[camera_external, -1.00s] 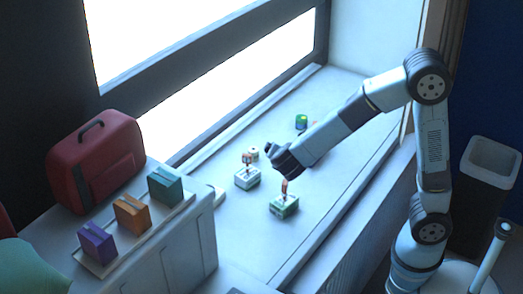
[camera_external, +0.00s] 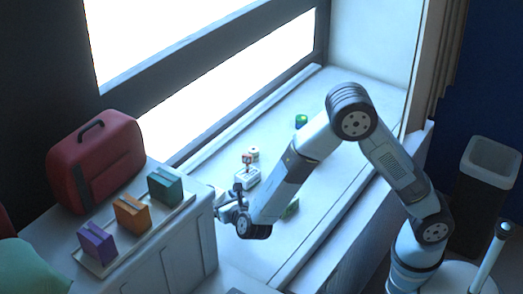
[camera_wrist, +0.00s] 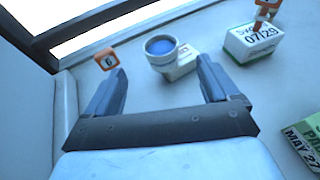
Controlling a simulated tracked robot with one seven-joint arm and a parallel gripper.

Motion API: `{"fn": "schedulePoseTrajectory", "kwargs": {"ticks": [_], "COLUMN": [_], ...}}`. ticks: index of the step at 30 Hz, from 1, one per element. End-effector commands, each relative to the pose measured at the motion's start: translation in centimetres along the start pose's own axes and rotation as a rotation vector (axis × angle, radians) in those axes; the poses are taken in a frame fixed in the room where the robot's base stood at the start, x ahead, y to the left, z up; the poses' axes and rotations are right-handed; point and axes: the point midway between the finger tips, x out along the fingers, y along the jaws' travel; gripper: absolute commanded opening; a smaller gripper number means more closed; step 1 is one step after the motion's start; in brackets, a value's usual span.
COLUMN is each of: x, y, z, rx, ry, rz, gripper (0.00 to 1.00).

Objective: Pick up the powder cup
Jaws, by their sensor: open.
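The powder cup (camera_wrist: 161,46) is a round pale cup with blue contents, seen from above in the wrist view. A small white labelled block (camera_wrist: 181,68) is against its lower right side; I cannot tell whether they are joined. My gripper (camera_wrist: 161,68) is open, its two fingers apart. The cup is just past the fingertips, roughly centred between them, and I see no contact. In the external view my gripper (camera_external: 224,203) is low beside the cabinet's right side, and the arm hides most of the cup's area.
An orange tag marked 6 (camera_wrist: 107,60) is close to the left fingertip. A white-green box dated 07/29 (camera_wrist: 252,43) stands right of the cup. Another labelled box (camera_wrist: 305,142) is at lower right. The cabinet (camera_external: 180,250) is close on the left. A green-blue container (camera_external: 301,121) stands farther back.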

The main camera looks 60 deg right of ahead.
Motion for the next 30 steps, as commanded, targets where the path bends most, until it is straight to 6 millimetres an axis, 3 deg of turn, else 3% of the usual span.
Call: {"fn": "schedulePoseTrajectory", "kwargs": {"ticks": [6, 17, 25, 30], "x": [3.7, 5.7, 9.2, 10.3], "y": [-0.1, -0.1, -0.1, -0.1], "z": [-0.1, 0.0, -0.1, -0.1], "rx": [0.001, 0.001, 0.002, 0.001], "ry": [0.001, 0.001, 0.0, 0.001], "rz": [-0.004, -0.003, -0.005, -0.002], "gripper": [0.88, 0.88, 0.88, 0.88]}}
